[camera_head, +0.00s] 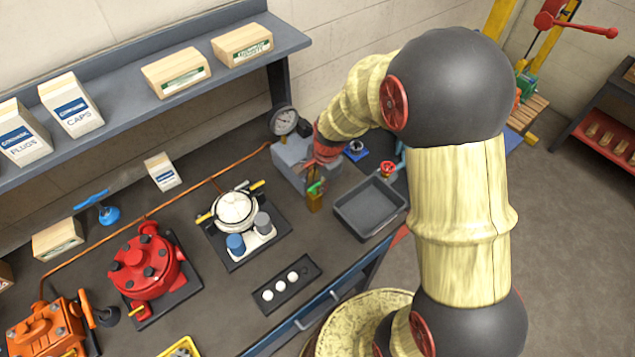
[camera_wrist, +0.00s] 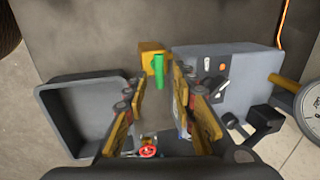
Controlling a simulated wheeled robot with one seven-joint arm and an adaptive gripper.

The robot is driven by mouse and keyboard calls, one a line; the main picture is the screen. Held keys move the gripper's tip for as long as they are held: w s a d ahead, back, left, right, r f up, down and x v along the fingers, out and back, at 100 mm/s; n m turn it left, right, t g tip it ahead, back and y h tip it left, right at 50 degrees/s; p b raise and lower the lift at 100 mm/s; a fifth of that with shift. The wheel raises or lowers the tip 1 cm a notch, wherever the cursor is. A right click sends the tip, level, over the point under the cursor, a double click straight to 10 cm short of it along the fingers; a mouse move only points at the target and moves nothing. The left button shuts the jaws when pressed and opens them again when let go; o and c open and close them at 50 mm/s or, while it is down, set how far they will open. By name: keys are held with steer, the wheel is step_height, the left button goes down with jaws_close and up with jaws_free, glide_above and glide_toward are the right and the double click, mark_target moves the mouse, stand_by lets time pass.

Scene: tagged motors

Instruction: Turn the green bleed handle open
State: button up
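The green bleed handle (camera_wrist: 158,70) is a short upright bar in the wrist view, on a yellow valve body (camera_wrist: 148,50) beside the grey pump box (camera_wrist: 225,62). In the head view, the green handle (camera_head: 316,188) shows small, just below my gripper (camera_head: 322,158). In the wrist view, my gripper (camera_wrist: 160,82) is open, with a clear gap between its two yellow-brown fingers. The handle appears in line with this gap, just beyond the fingertips. No contact shows. I cannot tell the exact distance between the fingertips and the handle.
A dark empty tray (camera_head: 345,212) stands right of the handle. A gauge (camera_head: 284,121) rises by the pump box. A red valve wheel (camera_head: 387,168) is behind the tray. A pot-like fixture (camera_head: 236,210) and a red motor (camera_head: 145,268) stand left. A shelf (camera_head: 130,79) overhangs the back.

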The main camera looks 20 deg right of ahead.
steer(key=shift+f, duration=0.15)
steer(key=shift+c, duration=0.8)
jaws_close()
